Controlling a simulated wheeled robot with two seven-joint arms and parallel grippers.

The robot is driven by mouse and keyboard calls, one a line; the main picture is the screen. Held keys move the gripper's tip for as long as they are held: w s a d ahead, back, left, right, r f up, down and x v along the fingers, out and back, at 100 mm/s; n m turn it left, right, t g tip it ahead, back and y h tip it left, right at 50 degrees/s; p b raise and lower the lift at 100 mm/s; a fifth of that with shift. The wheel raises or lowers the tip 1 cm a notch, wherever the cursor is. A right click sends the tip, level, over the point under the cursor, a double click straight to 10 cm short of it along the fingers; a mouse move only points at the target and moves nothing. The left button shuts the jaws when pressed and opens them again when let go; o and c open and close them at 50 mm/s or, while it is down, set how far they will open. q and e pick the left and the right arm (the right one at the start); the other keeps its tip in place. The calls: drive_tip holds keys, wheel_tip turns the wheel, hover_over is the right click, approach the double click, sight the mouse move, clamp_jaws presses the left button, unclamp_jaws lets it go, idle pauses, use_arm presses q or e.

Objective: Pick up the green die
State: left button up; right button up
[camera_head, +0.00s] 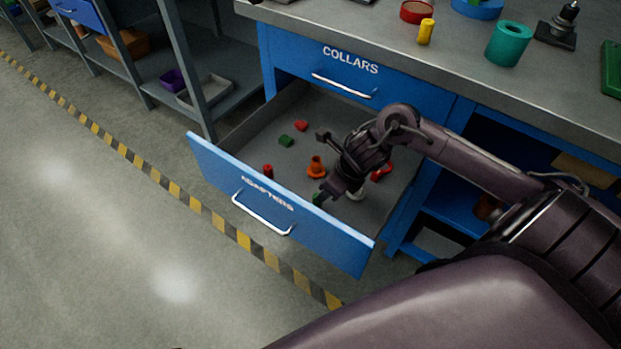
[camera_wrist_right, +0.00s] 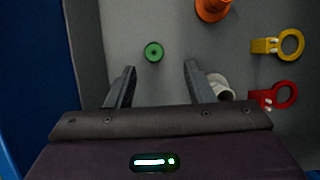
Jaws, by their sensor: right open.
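A round green die (camera_wrist_right: 153,52) with a small dark centre lies on the grey drawer floor in the right wrist view. My right gripper (camera_wrist_right: 158,78) is open and empty, its fingers pointing down into the drawer. The die shows just beyond the fingertips, between their lines and closer to the left finger. In the head view a small green piece (camera_head: 318,198) shows beside the lower finger near the drawer front, partly hidden; it looks like the same die. Another green piece (camera_head: 286,141) lies farther back in the drawer. My left gripper is not in view.
The open blue ADAPTERS drawer (camera_head: 225,178) also holds an orange flanged piece (camera_head: 316,168), a red cylinder (camera_head: 267,170), a red piece (camera_head: 301,125), and yellow (camera_wrist_right: 290,44) and red (camera_wrist_right: 285,93) ringed parts. A white piece (camera_wrist_right: 219,88) is beside the right finger.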

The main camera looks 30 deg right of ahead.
drive_tip(key=shift+s+a+f, duration=0.15)
drive_tip(key=shift+f, duration=0.4)
drive_tip(key=x, duration=0.2)
drive_tip(key=b+x, duration=0.1)
drive_tip(key=x, duration=0.2)
drive_tip(key=shift+w+a+f, duration=0.15)
drive_tip(key=shift+w+a, duration=0.2)
drive_tip(key=shift+w+f+b, duration=0.2)
drive_tip(key=shift+f+b, duration=0.1)
drive_tip(key=shift+f, duration=0.25)
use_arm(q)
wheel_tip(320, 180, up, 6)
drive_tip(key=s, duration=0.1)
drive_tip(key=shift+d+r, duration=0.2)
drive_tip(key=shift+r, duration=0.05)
use_arm(e)
clamp_jaws()
